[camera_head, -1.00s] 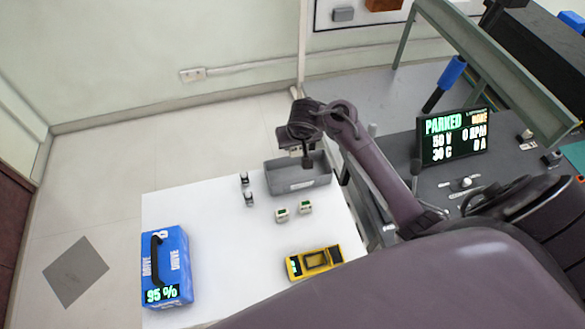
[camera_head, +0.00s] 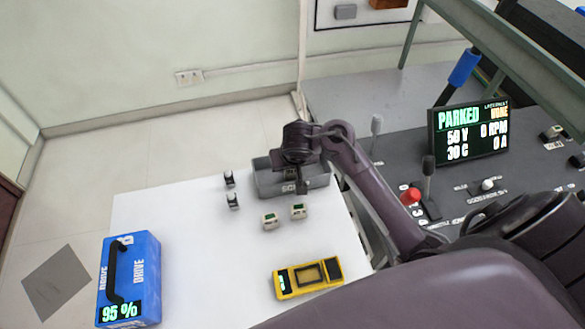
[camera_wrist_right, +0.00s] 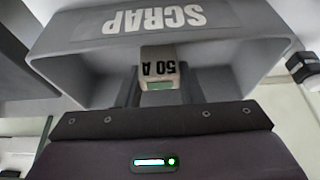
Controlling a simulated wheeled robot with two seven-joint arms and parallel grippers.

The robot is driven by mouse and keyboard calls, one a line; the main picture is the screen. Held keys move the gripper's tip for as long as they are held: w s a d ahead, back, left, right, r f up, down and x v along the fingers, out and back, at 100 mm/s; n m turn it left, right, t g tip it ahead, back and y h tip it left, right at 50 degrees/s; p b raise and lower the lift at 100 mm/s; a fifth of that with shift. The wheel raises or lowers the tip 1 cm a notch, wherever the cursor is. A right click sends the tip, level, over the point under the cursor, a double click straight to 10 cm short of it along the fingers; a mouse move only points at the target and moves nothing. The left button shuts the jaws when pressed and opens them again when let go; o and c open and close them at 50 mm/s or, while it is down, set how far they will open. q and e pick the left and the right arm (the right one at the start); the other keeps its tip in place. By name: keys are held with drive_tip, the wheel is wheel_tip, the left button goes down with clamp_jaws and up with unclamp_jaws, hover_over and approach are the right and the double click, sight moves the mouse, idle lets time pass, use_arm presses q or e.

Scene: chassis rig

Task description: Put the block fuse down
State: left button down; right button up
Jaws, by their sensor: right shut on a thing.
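In the right wrist view the fuse sits between the fingers and overlaps the grey bin marked SCRAP (camera_wrist_right: 75,45). My left gripper is not in view.
A yellow meter (camera_head: 307,278) and blue drive pack (camera_head: 130,280) lie nearer. The table's middle left is clear.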

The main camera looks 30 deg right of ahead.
drive_tip(key=shift+w+d+f, duration=0.1)
drive_tip(key=shift+w+f, duration=0.05)
drive_tip(key=shift+f, duration=0.05)
drive_tip(key=shift+r, duration=0.15)
drive_tip(key=shift+s+f, duration=0.2)
drive_tip(key=shift+s, duration=0.05)
drive_tip(key=o, duration=1.1)
drive_tip(key=shift+w, duration=0.1)
drive_tip(key=shift+c, duration=0.2)
use_arm(q)
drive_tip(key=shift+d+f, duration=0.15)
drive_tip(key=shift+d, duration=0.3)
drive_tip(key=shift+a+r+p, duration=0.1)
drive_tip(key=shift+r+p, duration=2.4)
drive_tip(key=shift+p, duration=0.1)
use_arm(e)
drive_tip(key=v, duration=1.2)
drive_tip(key=shift+r, duration=0.2)
